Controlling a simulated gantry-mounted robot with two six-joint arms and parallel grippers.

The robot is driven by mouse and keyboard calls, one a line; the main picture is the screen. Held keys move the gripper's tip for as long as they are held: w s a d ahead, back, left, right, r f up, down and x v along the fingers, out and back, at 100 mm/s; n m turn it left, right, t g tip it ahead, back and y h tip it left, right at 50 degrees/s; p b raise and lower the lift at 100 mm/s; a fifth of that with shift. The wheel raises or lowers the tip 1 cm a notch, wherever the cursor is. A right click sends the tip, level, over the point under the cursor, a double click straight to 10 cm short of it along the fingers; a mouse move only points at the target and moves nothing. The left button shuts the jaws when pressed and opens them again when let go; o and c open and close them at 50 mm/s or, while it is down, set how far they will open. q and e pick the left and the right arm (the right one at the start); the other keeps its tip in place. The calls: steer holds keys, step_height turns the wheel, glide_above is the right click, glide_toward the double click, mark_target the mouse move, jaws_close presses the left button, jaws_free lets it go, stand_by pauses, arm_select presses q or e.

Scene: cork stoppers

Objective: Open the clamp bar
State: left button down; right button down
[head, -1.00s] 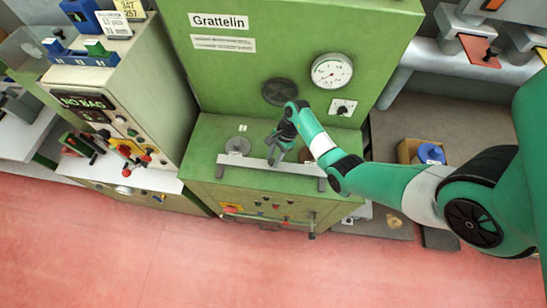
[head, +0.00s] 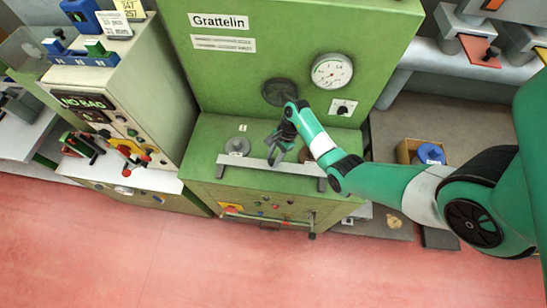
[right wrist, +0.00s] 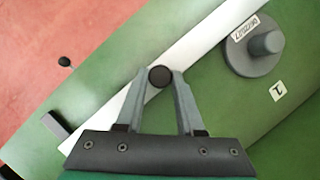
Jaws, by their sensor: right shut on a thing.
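A long pale bar, which looks like the clamp bar (head: 300,168), lies across the front ledge of the green machine (head: 330,205). In the right wrist view the bar (right wrist: 205,32) runs diagonally, with a round black knob (right wrist: 160,77) at it. My right gripper (head: 273,162) is at the middle of the bar. In the right wrist view its fingertips (right wrist: 160,74) are shut on the black knob, one finger on each side. How far the bar is raised is hard to tell. My left gripper is not in view.
A grey disc weight (head: 237,146) sits on the ledge behind the bar's left end. The machine's upright panel with a gauge (head: 332,71) stands behind. A control cabinet (head: 125,110) stands at left, and a box with a blue spool (head: 431,153) at right.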

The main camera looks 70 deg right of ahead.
mark_target(280, 168)
stand_by(0.4)
steer(key=a+p, duration=0.2)
steer(key=a, duration=0.1)
steer(key=a+p, duration=0.1)
steer(key=p, duration=0.1)
steer(key=shift+s+a+r, duration=0.2)
steer(key=shift+s, duration=0.2)
steer(key=shift+a+f, duration=0.1)
steer(key=shift+f, duration=0.05)
steer(key=c, duration=0.5)
jaws_free()
steer(key=shift+c, duration=0.2)
steer(key=p+v, duration=0.2)
steer(key=v, duration=0.9)
steer(key=shift+d+p, duration=0.3)
steer(key=shift+p, duration=0.1)
